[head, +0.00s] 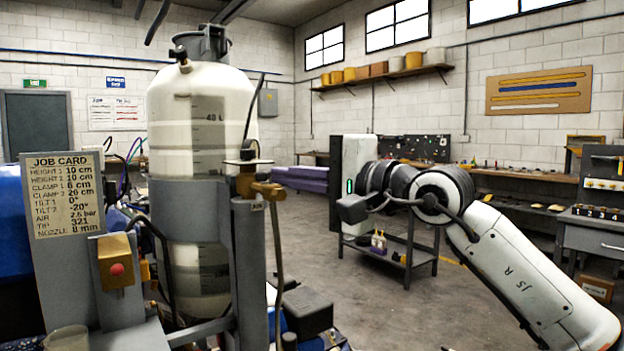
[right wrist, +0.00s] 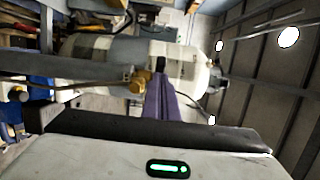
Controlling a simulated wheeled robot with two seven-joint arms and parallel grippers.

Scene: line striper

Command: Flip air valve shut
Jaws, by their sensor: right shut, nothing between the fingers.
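The air valve (head: 266,189) is a brass fitting on the grey upright of the striper, above a small "AIR" label. A flat handle-like piece (head: 248,162) sits on a stem above it; I cannot tell its exact setting. The brass also shows in the right wrist view (right wrist: 140,82). My right gripper (head: 275,176) reaches in from the right, its purple fingers shut and empty. Its tips are close to the right side of the valve; I cannot tell whether they touch. The fingers (right wrist: 160,72) also show in the right wrist view. My left gripper is not in view.
The tall translucent tank (head: 200,110) stands just behind and left of the valve. A job card (head: 62,195) and a brass box with a red button (head: 116,265) are at the left. A hose (head: 278,260) hangs below the valve. A cart (head: 400,250) stands beyond my right arm.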

